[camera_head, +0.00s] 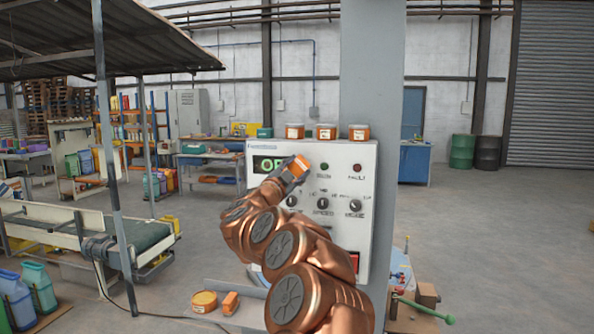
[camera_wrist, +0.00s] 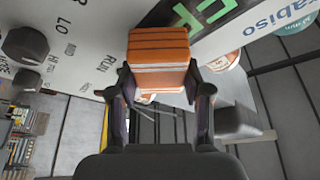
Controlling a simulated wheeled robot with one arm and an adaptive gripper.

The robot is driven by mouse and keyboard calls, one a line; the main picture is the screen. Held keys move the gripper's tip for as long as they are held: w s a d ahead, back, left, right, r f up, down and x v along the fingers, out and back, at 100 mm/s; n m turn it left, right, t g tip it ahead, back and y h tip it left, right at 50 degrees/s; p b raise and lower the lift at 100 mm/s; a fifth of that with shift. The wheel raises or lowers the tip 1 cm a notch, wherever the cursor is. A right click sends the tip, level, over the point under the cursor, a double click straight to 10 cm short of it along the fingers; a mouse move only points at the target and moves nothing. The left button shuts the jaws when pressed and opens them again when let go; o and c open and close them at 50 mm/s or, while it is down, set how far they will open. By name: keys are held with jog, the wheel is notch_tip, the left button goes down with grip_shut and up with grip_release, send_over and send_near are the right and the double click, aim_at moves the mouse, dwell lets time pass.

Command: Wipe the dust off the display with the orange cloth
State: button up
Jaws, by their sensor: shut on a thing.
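The orange cloth (camera_wrist: 158,48) is a folded pad with white stripes, held between the two fingers of my gripper (camera_wrist: 160,88). In the head view the cloth (camera_head: 302,163) shows as a small orange patch at the end of my gripper (camera_head: 296,169), in front of the panel. The dark display (camera_head: 262,163) with green characters is at the panel's upper left, its right part hidden by my gripper and the cloth. In the wrist view the display (camera_wrist: 213,14) lies just beyond the cloth. I cannot tell whether they touch. No dust can be made out.
The white control panel (camera_head: 365,235) carries a green lamp (camera_head: 324,167), a red lamp (camera_head: 357,168) and several knobs (camera_head: 323,204). Three orange jars (camera_head: 326,132) stand along its top edge. Open floor lies right.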

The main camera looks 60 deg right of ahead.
jog(key=shift+s+a, duration=0.25)
jog(key=shift+a, duration=0.5)
jog(key=shift+s+a, duration=0.3)
jog(key=shift+a, duration=0.4)
jog(key=shift+s+a, duration=0.25)
jog(key=shift+a, duration=0.5)
jog(key=shift+s+a+b, duration=0.2)
jog(key=shift+s+a, duration=0.05)
jog(key=shift+a, duration=0.45)
jog(key=shift+s+a+b, duration=0.15)
jog(key=shift+s+a, duration=0.1)
jog(key=shift+a, duration=0.45)
